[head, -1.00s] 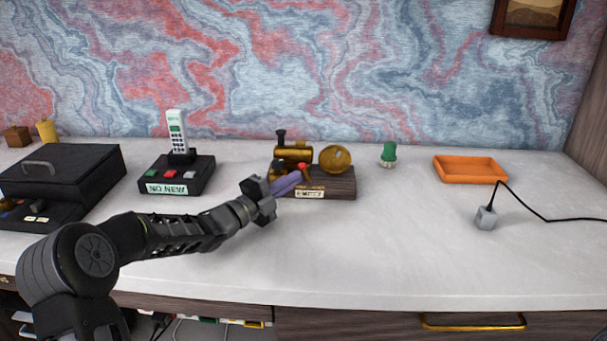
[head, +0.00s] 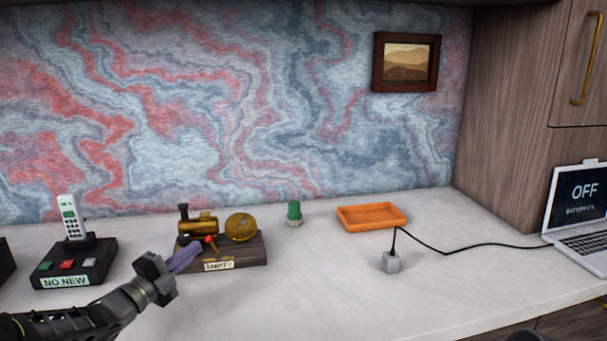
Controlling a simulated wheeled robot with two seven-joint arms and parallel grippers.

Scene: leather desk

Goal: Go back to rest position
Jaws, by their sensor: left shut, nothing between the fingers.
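My left gripper (head: 184,258) comes in from the lower left in the head view. Its purple-grey fingers are shut with nothing between them. The fingertips are right in front of the brass device on a dark wooden base (head: 240,250), which has a label reading "EMPTY" and a small red part. Whether the fingertips touch it I cannot tell. The fingers hide part of the base's left front.
A white cordless phone (head: 70,217) stands in its dark base (head: 74,264) at the left. The front middle desk is clear.

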